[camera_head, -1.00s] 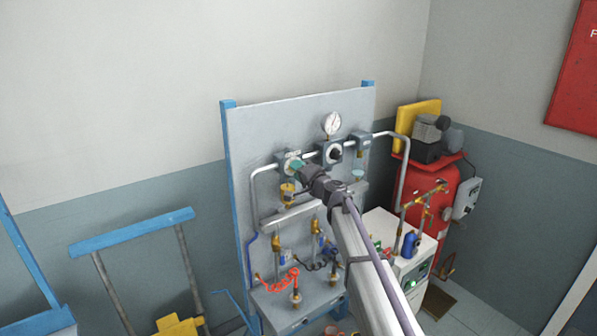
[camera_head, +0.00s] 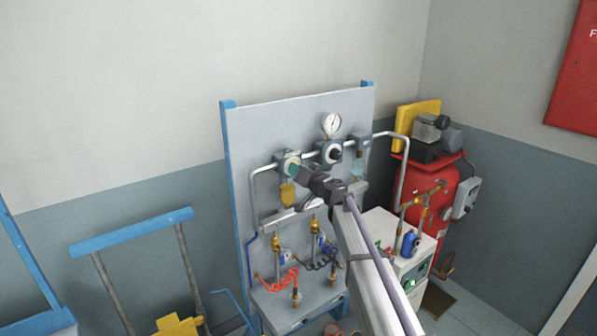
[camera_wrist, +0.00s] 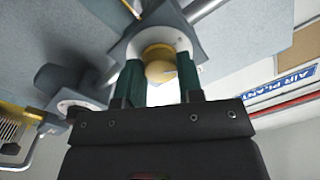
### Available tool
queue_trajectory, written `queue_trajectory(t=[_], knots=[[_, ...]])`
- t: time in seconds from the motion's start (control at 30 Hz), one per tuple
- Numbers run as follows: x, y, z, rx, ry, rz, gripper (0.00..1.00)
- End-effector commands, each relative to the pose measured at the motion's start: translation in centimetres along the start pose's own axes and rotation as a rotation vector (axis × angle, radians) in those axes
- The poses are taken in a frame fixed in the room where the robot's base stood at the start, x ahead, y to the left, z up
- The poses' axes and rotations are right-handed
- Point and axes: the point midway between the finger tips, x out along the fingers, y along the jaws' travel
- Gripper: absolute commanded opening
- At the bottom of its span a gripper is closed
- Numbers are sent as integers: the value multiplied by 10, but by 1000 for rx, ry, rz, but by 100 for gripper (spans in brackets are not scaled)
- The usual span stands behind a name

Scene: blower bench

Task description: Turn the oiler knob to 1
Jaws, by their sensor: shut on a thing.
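The oiler is the left unit on the panel's upper pipe, with a pale round dial plate (camera_head: 288,161) and an amber bowl (camera_head: 287,193) below. My gripper (camera_head: 296,170) reaches it from the lower right, its green fingers at the dial. In the wrist view, the green fingers (camera_wrist: 160,76) stand on both sides of a yellowish round knob (camera_wrist: 160,63) and are shut on it. The pale plate surrounds the knob. The scale marks and the knob's setting cannot be read.
A gauge (camera_head: 331,124) and a dark-knobbed unit (camera_head: 334,152) sit just right of the oiler. Pipework (camera_head: 400,165) runs along the blue-framed panel (camera_head: 260,125). Brass valves and coiled hoses (camera_head: 283,281) are below. A red compressor tank (camera_head: 428,190) stands at right.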

Motion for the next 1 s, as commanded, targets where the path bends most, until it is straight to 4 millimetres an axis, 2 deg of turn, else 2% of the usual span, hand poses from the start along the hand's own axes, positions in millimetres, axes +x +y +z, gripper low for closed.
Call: queue_trajectory(t=[0.5, 0.53, 0.6, 0.77, 1.0], knots=[[-1, 0, 1, -20, -2, -1, 11], [-1, 0, 1, -20, -2, -1, 37], [-1, 0, 1, -20, -2, -1, 44], [0, 0, 1, -19, -2, 0, 59], [-1, 0, 0, -19, -1, 0, 60]])
